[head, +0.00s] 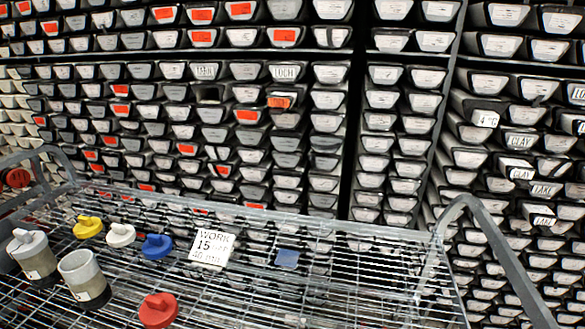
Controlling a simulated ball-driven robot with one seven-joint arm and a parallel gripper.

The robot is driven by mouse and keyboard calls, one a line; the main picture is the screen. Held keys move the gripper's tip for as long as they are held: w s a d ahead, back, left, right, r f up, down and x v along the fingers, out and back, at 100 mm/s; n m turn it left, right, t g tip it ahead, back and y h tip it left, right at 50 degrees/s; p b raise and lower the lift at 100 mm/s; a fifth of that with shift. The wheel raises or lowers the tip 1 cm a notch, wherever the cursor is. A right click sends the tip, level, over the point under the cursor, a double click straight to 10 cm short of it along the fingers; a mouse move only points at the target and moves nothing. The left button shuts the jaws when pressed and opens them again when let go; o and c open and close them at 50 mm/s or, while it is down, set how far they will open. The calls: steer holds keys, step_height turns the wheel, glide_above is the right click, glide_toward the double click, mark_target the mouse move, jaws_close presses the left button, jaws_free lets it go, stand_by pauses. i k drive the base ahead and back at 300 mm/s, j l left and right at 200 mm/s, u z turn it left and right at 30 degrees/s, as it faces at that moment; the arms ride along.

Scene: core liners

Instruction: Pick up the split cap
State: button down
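Several caps with raised tabs sit on a wire cart (330,285): a yellow cap (88,228), a white cap (121,235), a blue cap (157,246) and a red cap (158,310) nearer the front. I cannot tell from this view which of them is split. Two grey-and-brown cylinders stand at the cart's left: one cylinder (36,266) has a whitish cap on top, and the other cylinder (88,286) shows a pale grey top without a tab. My gripper is not in view.
A white sign reading "WORK 15" (211,247) and a small blue piece (287,259) are on the cart. Metal rails (495,250) rise at the cart's ends. Racks of labelled trays (285,142) fill the background. The cart's right part looks clear.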

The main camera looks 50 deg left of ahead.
mark_target(27, 244)
steer(key=l+u, duration=0.2)
steer(key=u, duration=1)
steer(key=i+j+u, duration=0.1)
steer(key=u, duration=1.15)
